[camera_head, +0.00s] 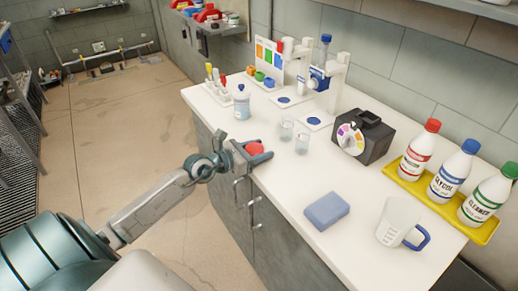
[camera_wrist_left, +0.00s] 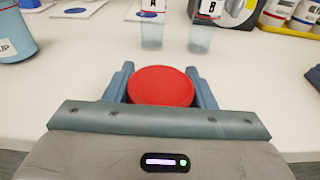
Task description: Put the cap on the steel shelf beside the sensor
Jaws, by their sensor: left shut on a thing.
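A round red cap (camera_head: 255,149) is held between the fingers of my left gripper (camera_head: 250,156), at the left edge of the white counter. In the left wrist view the cap (camera_wrist_left: 161,86) sits between the two blue-grey fingers (camera_wrist_left: 160,88), flat top facing up. My right gripper is not in view. A grey wall shelf (camera_head: 222,31) at the top carries red and other small items. A metal rack (camera_head: 22,128) stands at the far left. I cannot tell which is the steel shelf, and I cannot make out the sensor.
The counter (camera_head: 282,181) holds a white-blue bottle (camera_head: 241,102), two clear beakers (camera_head: 286,131), a dark dial device (camera_head: 364,137), a blue sponge (camera_head: 327,210), a measuring jug (camera_head: 397,222) and a yellow tray (camera_head: 433,203) of bottles. The floor (camera_head: 115,125) at left is mostly clear.

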